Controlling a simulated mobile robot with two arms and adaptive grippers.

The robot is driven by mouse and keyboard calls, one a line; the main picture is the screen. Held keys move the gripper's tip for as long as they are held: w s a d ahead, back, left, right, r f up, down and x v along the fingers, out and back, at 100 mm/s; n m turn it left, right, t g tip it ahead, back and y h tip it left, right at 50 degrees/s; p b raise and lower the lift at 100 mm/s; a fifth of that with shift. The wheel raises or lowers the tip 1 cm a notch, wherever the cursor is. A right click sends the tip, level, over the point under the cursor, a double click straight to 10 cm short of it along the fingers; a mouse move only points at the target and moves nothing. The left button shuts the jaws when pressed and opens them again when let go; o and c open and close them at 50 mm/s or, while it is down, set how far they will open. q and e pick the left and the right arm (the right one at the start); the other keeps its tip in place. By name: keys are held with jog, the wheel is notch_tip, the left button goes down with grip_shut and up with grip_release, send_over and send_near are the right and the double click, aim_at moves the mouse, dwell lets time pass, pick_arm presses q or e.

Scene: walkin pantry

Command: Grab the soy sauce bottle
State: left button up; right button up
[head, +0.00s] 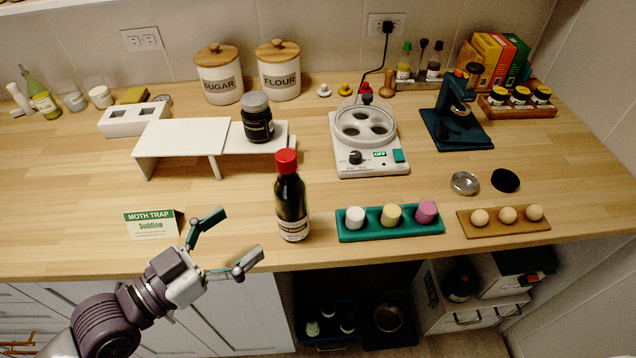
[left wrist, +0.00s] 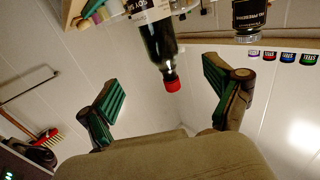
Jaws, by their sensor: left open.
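The soy sauce bottle (head: 291,200) is dark with a red cap and a pale label. It stands upright near the front edge of the counter in the head view. In the left wrist view the bottle (left wrist: 158,45) shows upside down, its red cap between and beyond my fingers. My left gripper (head: 236,238) is open and empty, to the left of the bottle and apart from it. Its two green-padded fingers also show in the left wrist view (left wrist: 165,95). My right gripper is in neither view.
A moth trap card (head: 152,225) stands left of the bottle. A white riser (head: 180,138) with a dark jar (head: 257,120) is behind. A teal tray (head: 390,232) with three coloured pieces sits close on the right. A white appliance (head: 368,150) stands farther back.

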aim_at(276, 200)
pick_arm(q)
jog(key=x, duration=0.1)
jog(key=p+x, duration=0.1)
jog(key=x, duration=0.2)
jog(key=shift+w+r+p, duration=0.1)
jog(key=shift+r+p, duration=0.25)
jog(key=shift+r, duration=0.05)
jog(key=shift+x, duration=1.2)
jog(key=shift+w+d+p, duration=0.3)
jog(key=shift+d+p, duration=0.1)
jog(key=shift+p, duration=0.05)
jog(key=p+x, duration=0.1)
jog(key=x, duration=0.2)
jog(key=shift+w+d, duration=0.15)
jog(key=shift+w, duration=0.2)
jog(key=shift+w+d+f, duration=0.1)
jog(key=shift+w+d, duration=0.05)
jog(key=shift+d, duration=0.1)
jog(key=shift+a, duration=0.1)
jog(key=shift+c, duration=0.6)
jog(key=c, duration=1.6)
grip_shut()
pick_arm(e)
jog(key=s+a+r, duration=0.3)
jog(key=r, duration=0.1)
